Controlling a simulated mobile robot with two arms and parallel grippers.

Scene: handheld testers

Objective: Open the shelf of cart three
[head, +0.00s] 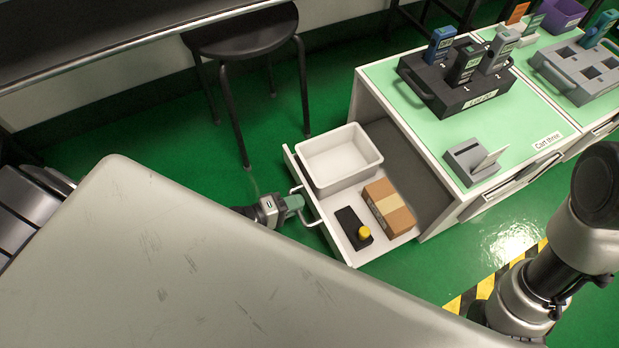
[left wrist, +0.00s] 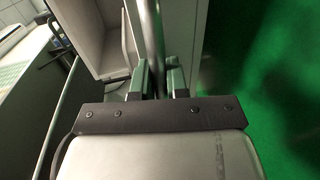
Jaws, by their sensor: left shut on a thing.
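Cart three (head: 430,215) has a light green top and a label reading "Cart three" (head: 547,141). Its shelf, a white drawer (head: 352,257), is pulled out toward the left. In it are a white bin (head: 340,160), a brown box (head: 388,208) and a black device with a yellow knob (head: 364,232). My left gripper (head: 296,203) is at the drawer's front, shut on the drawer handle (head: 313,222). In the left wrist view the handle bar (left wrist: 154,45) runs between the two fingers (left wrist: 155,82). My right arm is at the right edge; its gripper is not visible.
A dark tester rack (head: 460,88) and a grey stand (head: 475,160) are on the cart top. Another cart with a grey rack (head: 580,72) adjoins at the right. A black stool (head: 245,40) stands behind the drawer. Green floor is free left of the drawer.

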